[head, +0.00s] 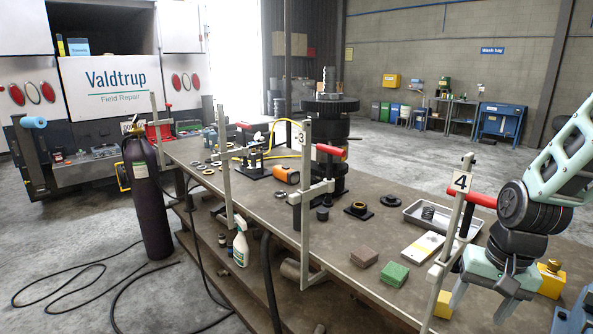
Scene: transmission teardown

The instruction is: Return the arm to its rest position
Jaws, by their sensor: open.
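My arm (527,205), in pale teal and black, reaches in from the right edge over the right end of the workbench (385,235). My gripper (483,301) points down at the lower right, with its fingers apart and nothing seen between them. It is close to the upright clamp tagged 4 (452,235), which has a red handle. I cannot tell whether they touch.
A yellow block (443,306) and a yellow part (551,279) flank my gripper. A grey tray (412,214), a green block (394,274) and a brown block (364,257) lie leftward. A tall transmission (329,140) and the clamp tagged 3 (305,190) stand farther left.

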